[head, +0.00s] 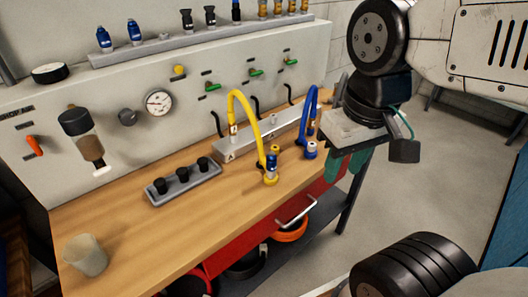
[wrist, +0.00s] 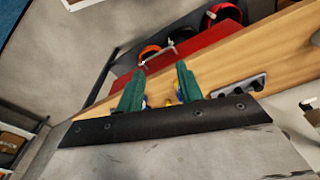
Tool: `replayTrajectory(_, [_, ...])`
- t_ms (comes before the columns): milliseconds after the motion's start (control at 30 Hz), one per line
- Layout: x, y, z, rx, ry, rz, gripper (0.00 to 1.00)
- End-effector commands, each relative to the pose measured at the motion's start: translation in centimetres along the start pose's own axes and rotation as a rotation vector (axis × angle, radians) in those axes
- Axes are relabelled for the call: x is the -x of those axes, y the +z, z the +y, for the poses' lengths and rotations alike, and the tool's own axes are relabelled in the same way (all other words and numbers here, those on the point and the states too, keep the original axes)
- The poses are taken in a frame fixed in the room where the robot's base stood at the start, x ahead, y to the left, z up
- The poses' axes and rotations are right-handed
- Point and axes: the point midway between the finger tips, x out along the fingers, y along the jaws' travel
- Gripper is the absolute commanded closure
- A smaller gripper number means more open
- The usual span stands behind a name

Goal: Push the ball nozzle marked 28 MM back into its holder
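No 28 MM marking is readable, so I cannot tell which piece is the ball nozzle. A yellow hose (head: 247,112) arches from a grey metal bar (head: 228,154) to a yellow-based fitting with a blue top (head: 271,166) on the bench. A blue hose (head: 303,103) arches to a blue and white fitting (head: 310,149). My gripper (head: 347,168) hangs beyond the bench's right edge, apart from both fittings. In the wrist view its green fingers (wrist: 158,85) stand apart with nothing held; small blue and yellow parts show partly hidden behind them.
A grey block with three black knobs (head: 183,182) and a beige cup (head: 86,255) are on the wooden bench (head: 150,235). Several blue, black and brass nozzles stand on a ledge (head: 200,42) above. A red drawer (head: 255,245) is below. The bench's front middle is clear.

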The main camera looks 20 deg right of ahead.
Motion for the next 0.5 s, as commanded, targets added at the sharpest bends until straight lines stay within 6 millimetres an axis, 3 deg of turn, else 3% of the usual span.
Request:
replayTrajectory(167, [0.0, 0.0, 0.0, 0.000, 0.000, 0.001, 0.64])
replayTrajectory(233, [0.0, 0.0, 0.0, 0.000, 0.000, 0.000, 0.53])
replayTrajectory(333, [0.0, -0.5, 0.0, 0.008, 0.000, -0.003, 0.51])
replayTrajectory(500, [-0.3, -4.0, -0.4, 0.061, -0.003, -0.028, 0.51])
